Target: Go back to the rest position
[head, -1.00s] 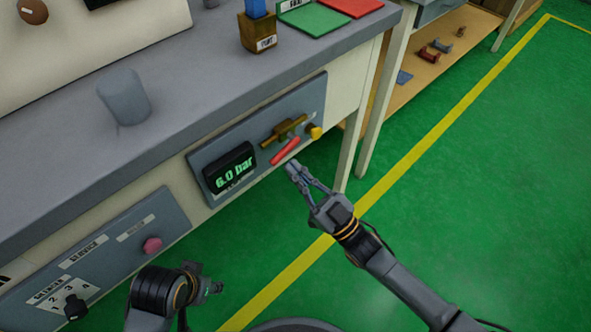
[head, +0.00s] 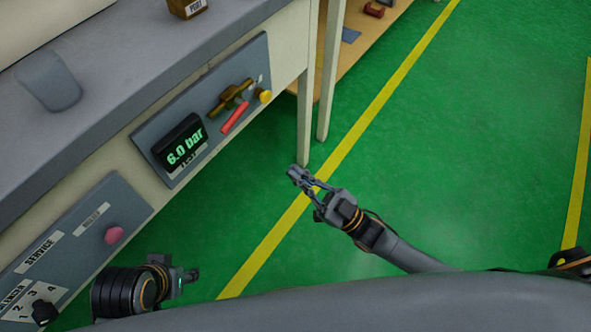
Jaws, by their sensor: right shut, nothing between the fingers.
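My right gripper (head: 297,174) is shut and empty. It hangs over the green floor, apart from the bench front and its panel. My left gripper (head: 190,276) shows at the lower left, in front of the lower panel. Its fingers are small and seen edge-on, so I cannot tell whether they are open.
The lower panel (head: 75,235) has a pink button (head: 114,235) and a black selector knob (head: 44,312). Bench legs (head: 305,125) stand behind my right gripper. The green floor (head: 470,170) at right is clear.

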